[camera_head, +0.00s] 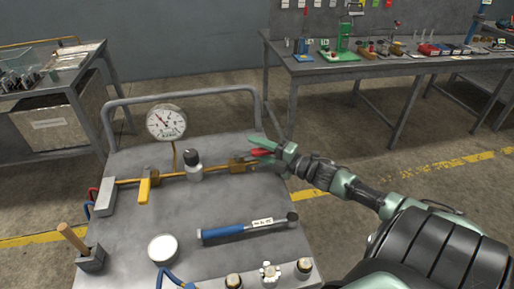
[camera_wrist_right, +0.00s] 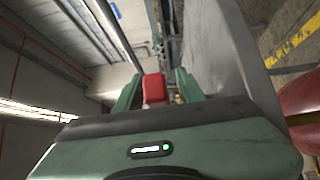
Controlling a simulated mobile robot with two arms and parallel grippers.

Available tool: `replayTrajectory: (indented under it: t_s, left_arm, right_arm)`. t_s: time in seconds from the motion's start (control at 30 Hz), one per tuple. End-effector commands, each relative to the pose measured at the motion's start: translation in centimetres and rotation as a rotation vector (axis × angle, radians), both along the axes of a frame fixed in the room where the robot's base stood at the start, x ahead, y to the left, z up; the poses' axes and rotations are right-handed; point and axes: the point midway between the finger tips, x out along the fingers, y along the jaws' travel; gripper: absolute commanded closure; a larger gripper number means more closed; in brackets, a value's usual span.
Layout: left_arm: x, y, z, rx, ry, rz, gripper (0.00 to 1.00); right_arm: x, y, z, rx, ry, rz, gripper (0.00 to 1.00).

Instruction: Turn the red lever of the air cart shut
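The air cart (camera_head: 215,205) is a grey metal top with a brass pipe line along it. The red lever (camera_head: 261,153) sits at the right end of that line, beside a brass fitting. My right gripper (camera_head: 262,147) reaches in from the right, its green fingers at the lever. In the right wrist view the red lever (camera_wrist_right: 154,88) stands between the two fingers of my right gripper (camera_wrist_right: 158,88). It is close to the left finger, with a gap to the right one, so the gripper is open around it. The lever's base is hidden. My left gripper is out of view.
A workbench (camera_head: 385,65) stands behind.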

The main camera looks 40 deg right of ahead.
Motion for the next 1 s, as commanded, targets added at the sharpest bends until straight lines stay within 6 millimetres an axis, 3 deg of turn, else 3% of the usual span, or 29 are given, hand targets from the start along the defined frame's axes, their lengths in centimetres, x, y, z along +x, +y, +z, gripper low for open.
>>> replayTrajectory:
  t_s: [0.07, 0.23, 1.0]
  left_arm:
    - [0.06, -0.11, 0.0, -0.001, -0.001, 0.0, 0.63]
    - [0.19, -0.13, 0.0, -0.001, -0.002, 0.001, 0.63]
    - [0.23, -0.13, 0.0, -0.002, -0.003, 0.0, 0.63]
  right_arm:
    - [-0.02, -0.01, -0.01, 0.0, 0.0, 0.0, 0.62]
    - [-0.03, -0.01, -0.01, 0.0, 0.0, 0.0, 1.0]
    - [-0.08, 0.02, -0.09, 0.001, 0.001, 0.001, 1.0]
